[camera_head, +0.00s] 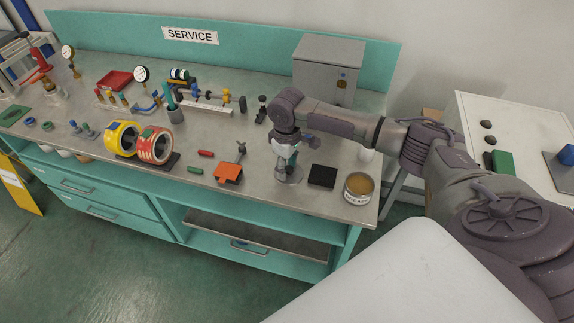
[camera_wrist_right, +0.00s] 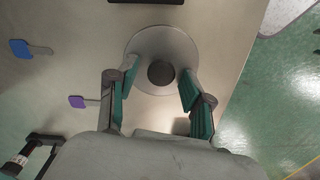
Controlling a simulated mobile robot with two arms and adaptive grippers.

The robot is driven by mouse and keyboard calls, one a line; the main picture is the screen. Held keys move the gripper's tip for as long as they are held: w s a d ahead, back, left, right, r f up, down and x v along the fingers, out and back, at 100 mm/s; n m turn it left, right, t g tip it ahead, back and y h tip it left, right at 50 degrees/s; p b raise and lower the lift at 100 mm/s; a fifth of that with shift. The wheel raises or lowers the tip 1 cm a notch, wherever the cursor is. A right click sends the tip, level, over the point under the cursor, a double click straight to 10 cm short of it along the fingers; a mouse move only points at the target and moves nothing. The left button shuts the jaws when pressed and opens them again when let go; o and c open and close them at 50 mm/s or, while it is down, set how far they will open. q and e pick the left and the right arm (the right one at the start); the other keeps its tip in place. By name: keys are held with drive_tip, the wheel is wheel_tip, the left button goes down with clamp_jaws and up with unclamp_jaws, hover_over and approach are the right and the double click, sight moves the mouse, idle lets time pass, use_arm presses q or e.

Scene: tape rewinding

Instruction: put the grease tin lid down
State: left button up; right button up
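The grease tin lid (camera_head: 290,179) is a grey metal disc that appears to lie flat on the bench, partly hidden under my right gripper in the head view. In the right wrist view the lid (camera_wrist_right: 144,43) shows a dark round knob (camera_wrist_right: 161,73) at its centre. My right gripper (camera_wrist_right: 155,90) is open, its green-padded fingers apart on either side of the knob with visible gaps. In the head view the right gripper (camera_head: 287,160) points down just over the lid. The open grease tin (camera_head: 359,189), with brownish grease inside, stands to the right. My left gripper is out of view.
A black square block (camera_head: 322,176) lies between lid and tin. An orange piece (camera_head: 228,173) sits to the left. Blue-tagged (camera_wrist_right: 20,49) and purple-tagged (camera_wrist_right: 77,102) items lie near the lid. The bench edge is close on the right in the wrist view.

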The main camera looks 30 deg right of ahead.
sight(287, 167)
drive_tip(key=shift+r, duration=0.1)
wheel_tip(287, 167, up, 12)
drive_tip(key=b, duration=0.1)
drive_tip(key=shift+b, duration=0.3)
idle(0.6)
